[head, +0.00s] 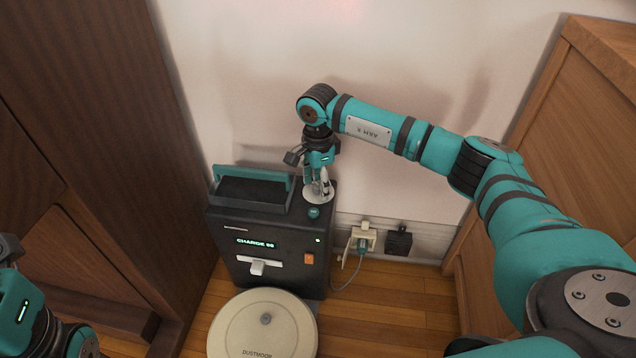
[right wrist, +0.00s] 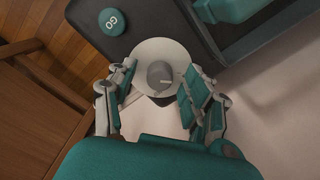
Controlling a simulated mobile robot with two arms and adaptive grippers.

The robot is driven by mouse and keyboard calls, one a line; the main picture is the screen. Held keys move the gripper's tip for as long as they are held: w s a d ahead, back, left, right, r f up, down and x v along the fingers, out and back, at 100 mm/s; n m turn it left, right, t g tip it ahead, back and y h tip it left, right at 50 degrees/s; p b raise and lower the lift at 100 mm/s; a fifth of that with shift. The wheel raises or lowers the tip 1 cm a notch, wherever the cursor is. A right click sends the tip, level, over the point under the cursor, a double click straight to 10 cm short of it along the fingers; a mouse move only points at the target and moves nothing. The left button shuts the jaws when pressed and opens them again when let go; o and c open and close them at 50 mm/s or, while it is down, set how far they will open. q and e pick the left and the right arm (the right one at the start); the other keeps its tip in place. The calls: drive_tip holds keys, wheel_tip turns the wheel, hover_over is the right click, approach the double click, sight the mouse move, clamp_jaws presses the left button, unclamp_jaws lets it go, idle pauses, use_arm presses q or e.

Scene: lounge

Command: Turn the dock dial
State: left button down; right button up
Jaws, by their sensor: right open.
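The dock (head: 268,272) is a dark box on the floor against the wall, with a lit display reading "CHARGE" and a number. Its dial is a grey knob (right wrist: 160,74) with a pale mark, on a round white plate (right wrist: 150,50) at the top right of the dock. My right gripper (head: 317,189) points down over the dial and partly hides it in the head view. In the right wrist view its open fingers (right wrist: 159,82) stand on either side of the knob; contact cannot be told. Part of my left arm shows at the lower left, its fingertips out of frame.
A teal GO button (head: 314,212) sits in front of the dial. A teal-handled bin (head: 252,190) stands left of it. A round robot vacuum (head: 262,325) lies before the dock. A plugged socket (head: 362,240) is right. Wooden furniture (head: 90,150) closes off both sides.

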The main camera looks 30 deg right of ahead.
clamp_jaws()
